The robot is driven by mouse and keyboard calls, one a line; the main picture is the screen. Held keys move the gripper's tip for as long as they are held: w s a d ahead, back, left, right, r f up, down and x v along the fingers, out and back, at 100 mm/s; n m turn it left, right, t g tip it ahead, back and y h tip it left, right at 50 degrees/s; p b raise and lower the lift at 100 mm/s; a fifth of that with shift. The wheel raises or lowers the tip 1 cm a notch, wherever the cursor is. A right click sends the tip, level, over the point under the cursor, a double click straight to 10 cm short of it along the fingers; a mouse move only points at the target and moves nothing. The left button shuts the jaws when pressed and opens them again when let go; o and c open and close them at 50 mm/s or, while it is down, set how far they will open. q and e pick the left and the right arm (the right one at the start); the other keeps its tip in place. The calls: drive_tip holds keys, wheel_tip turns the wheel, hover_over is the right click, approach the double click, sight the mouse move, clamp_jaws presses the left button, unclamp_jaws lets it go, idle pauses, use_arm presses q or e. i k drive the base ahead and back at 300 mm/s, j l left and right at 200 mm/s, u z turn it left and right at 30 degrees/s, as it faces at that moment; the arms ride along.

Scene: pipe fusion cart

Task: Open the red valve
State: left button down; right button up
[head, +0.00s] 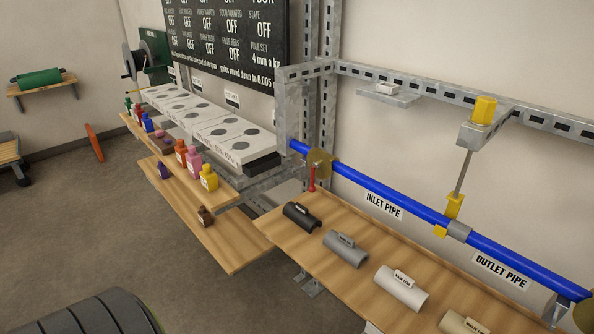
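The red valve handle (312,178) hangs down from a brass valve body (320,163) near the left end of the blue pipe (390,202). The handle points roughly downward, across the line of the pipe, just above the back edge of the wooden shelf. Neither of my grippers shows in the head view, so I cannot see where they are or what they hold.
A wooden shelf (320,218) below the pipe carries several labelled half-round pieces, including a black one (301,216) and a grey one (345,249). A yellow clamp (452,206) hangs over the pipe. Bottles stand on a shelf left. Open floor (50,240) lies left.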

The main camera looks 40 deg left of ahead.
sight(317, 165)
drive_tip(key=j, duration=0.55)
drive_tip(key=i+j, duration=0.15)
drive_tip(key=j, duration=1)
drive_tip(key=i+z, duration=0.05)
